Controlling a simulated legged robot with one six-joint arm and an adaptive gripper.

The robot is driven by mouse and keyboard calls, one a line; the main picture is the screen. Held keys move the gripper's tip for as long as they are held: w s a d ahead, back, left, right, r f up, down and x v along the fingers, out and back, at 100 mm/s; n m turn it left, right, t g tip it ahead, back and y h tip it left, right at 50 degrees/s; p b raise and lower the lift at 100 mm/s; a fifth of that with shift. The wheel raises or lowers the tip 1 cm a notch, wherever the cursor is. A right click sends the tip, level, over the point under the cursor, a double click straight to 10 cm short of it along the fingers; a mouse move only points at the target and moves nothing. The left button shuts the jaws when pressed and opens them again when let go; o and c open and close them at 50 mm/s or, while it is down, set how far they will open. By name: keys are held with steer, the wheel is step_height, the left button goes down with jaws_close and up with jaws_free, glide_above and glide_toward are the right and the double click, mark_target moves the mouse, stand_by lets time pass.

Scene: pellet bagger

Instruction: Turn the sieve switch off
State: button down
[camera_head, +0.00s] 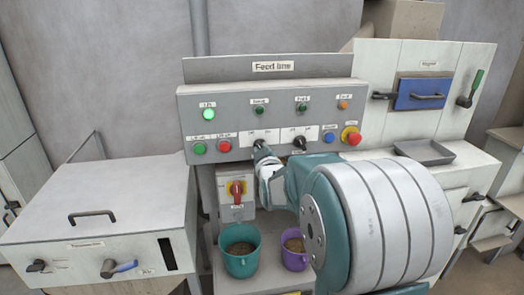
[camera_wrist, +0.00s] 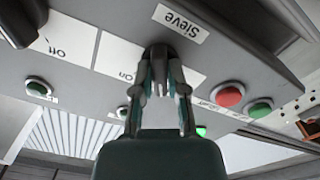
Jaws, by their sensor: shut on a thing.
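The sieve switch is a dark rotary knob (camera_wrist: 160,52) on the white strip of the grey control panel, beside a "Sieve" label (camera_wrist: 182,20). My gripper (camera_wrist: 164,80) is shut on this knob, with one finger on each side, in the wrist view. In the head view my gripper (camera_head: 263,155) reaches the left of two knobs, and the switch (camera_head: 260,143) is partly covered. Which way the knob points I cannot tell. The green lamp above it (camera_head: 259,111) looks dark.
A second dark knob (camera_head: 299,143) sits close to the right. A green button (camera_head: 199,148), a red button (camera_head: 224,146) and a red emergency stop (camera_head: 351,136) are on the panel.

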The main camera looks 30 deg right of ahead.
steer(key=shift+r, duration=0.1)
steer(key=c, duration=0.7)
jaws_free()
steer(key=shift+w+a, duration=0.1)
steer(key=shift+o, duration=0.2)
steer(key=v, duration=1.2)
steer(key=shift+a, duration=0.1)
